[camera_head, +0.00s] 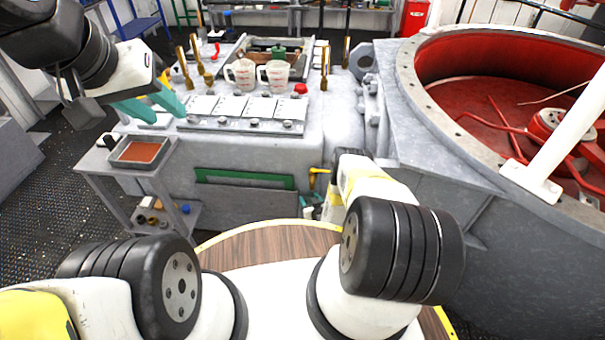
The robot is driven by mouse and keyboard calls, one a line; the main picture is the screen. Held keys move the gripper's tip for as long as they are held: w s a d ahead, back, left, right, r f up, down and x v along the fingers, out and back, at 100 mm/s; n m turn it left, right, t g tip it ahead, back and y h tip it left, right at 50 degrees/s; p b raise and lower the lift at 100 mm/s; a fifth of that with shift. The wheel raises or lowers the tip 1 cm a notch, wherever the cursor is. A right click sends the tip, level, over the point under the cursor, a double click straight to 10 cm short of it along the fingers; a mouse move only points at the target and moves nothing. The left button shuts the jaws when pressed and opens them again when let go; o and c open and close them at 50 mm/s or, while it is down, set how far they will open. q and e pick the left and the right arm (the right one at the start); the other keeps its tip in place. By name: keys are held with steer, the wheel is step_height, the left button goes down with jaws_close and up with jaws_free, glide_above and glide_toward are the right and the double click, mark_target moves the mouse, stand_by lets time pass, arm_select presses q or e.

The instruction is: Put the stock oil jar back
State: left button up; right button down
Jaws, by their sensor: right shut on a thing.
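My left gripper (163,112) has teal fingers that are spread apart, with nothing visible between them. It hangs near the left end of the grey machine, above and behind the small side table. I cannot pick out the stock oil jar for certain. Two white measuring jugs with red marks, one left (240,74) and one right (275,75), stand on the machine top. A small green-white item (308,211) shows low beside my right arm.
The grey machine (240,150) carries a tray with a green-lidded pot (279,52), brass levers (198,58) and a red knob (300,89). A side table holds a tray of reddish liquid (139,150). A large red-lined drum (480,80) blocks the right. Dark floor (60,200) is open at left.

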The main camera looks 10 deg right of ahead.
steer(key=shift+f, duration=0.15)
steer(key=c, duration=0.6)
jaws_free()
steer(key=v, duration=1.2)
steer(key=shift+d+r, duration=0.1)
steer(key=shift+r, duration=0.15)
